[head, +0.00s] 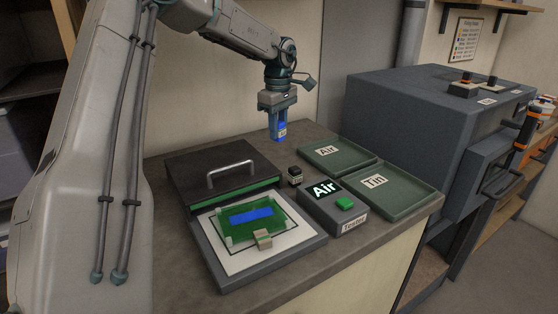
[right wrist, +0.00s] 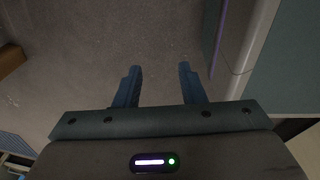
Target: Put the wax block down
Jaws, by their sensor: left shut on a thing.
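My left gripper (head: 279,115) is shut on a blue block with a small pale label, which I take to be the wax block (head: 279,132). It holds the block upright near the back of the bench; whether the block touches the bench top is hard to tell. My right gripper (right wrist: 158,78) is open and empty in the right wrist view, with bare floor beyond it.
The bench (head: 300,262) bears a tester box (head: 333,208) reading "Air", two green trays marked Air (head: 350,160) and Tin (head: 405,200), and a lidded light box (head: 225,172). A green plate with a blue rectangle (head: 252,215) lies on its white surface. A dark kiln-like cabinet (head: 400,110) stands right.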

